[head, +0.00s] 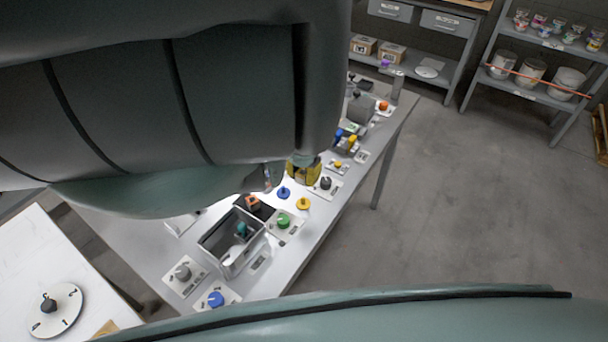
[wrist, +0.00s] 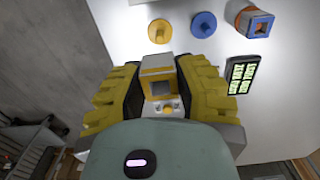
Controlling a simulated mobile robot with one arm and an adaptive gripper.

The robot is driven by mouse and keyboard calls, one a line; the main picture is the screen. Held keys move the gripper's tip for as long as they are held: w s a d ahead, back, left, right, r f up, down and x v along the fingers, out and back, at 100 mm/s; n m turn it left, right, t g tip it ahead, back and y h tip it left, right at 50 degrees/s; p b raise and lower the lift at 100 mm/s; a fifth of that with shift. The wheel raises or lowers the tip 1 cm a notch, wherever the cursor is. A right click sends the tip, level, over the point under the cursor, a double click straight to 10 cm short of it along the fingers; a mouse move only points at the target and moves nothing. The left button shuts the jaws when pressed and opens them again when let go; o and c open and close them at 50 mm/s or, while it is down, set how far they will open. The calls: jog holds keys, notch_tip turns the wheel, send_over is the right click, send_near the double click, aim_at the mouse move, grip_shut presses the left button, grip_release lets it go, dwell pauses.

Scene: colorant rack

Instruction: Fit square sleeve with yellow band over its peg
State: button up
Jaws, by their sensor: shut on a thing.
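In the wrist view, my gripper (wrist: 160,88) is shut on a grey square sleeve with a yellow band (wrist: 157,67), held between its two yellow fingers. The sleeve's square opening faces the camera. A yellow round base with a short post (wrist: 159,31) stands apart, beyond the sleeve; it also shows in the head view (head: 304,203). What is directly under the sleeve is mostly hidden.
A dark panel with green labels (wrist: 241,75) lies right of my gripper. A grey open bin (head: 229,243) and a green knob plate (head: 284,225) are nearby.

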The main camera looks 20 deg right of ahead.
aim_at(303, 198)
jog(key=shift+f+b, duration=2.45)
jog(key=shift+f, duration=0.5)
jog(key=shift+f+b, duration=1.65)
jog(key=shift+f, duration=0.25)
jog(key=o, duration=0.9)
jog(key=shift+r, duration=0.1)
notch_tip(303, 198, up, 10)
jog(key=shift+w+r, duration=0.15)
jog(key=shift+r, duration=0.75)
